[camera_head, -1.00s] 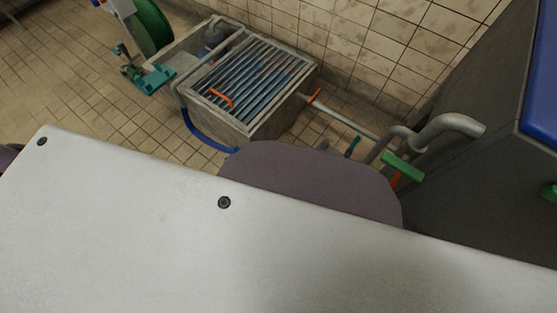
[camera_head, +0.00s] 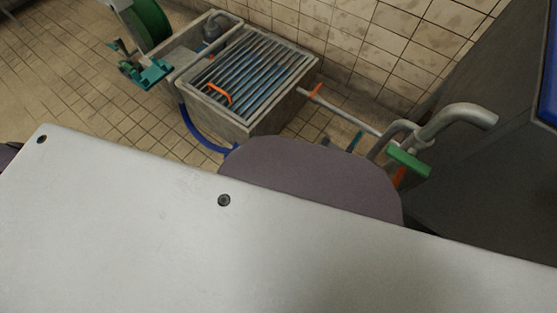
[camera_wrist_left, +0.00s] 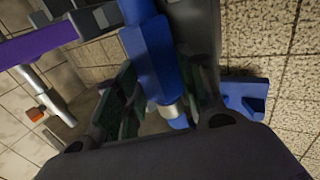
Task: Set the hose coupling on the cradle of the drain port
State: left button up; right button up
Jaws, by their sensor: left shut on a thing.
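In the left wrist view, my left gripper (camera_wrist_left: 165,92) is shut on a blue part with a silver collar, which appears to be the hose coupling (camera_wrist_left: 147,45). Its green pads lie on either side of the part. Dark fingers hide some of it. Another blue piece (camera_wrist_left: 245,95) shows to the right of the gripper; I cannot tell whether it joins the held part. I cannot pick out the drain port or its cradle with certainty. Neither gripper shows in the head view, where pale and mauve panels of my own body cover the lower part.
A grey basin with a slatted grate (camera_head: 250,72) stands by the tiled wall, an orange handle (camera_head: 220,92) on it. A blue hose (camera_head: 198,135) runs beside it. A green reel (camera_head: 150,22) is at upper left, bent grey pipes (camera_head: 455,118) at right. Floor at left is clear.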

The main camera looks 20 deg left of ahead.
pick_arm(q)
jog(key=shift+f, duration=0.1)
jog(key=o, duration=1.3)
jog(key=shift+s+r, duration=0.15)
jog(key=shift+r, duration=0.05)
jog(key=shift+v, duration=5.75)
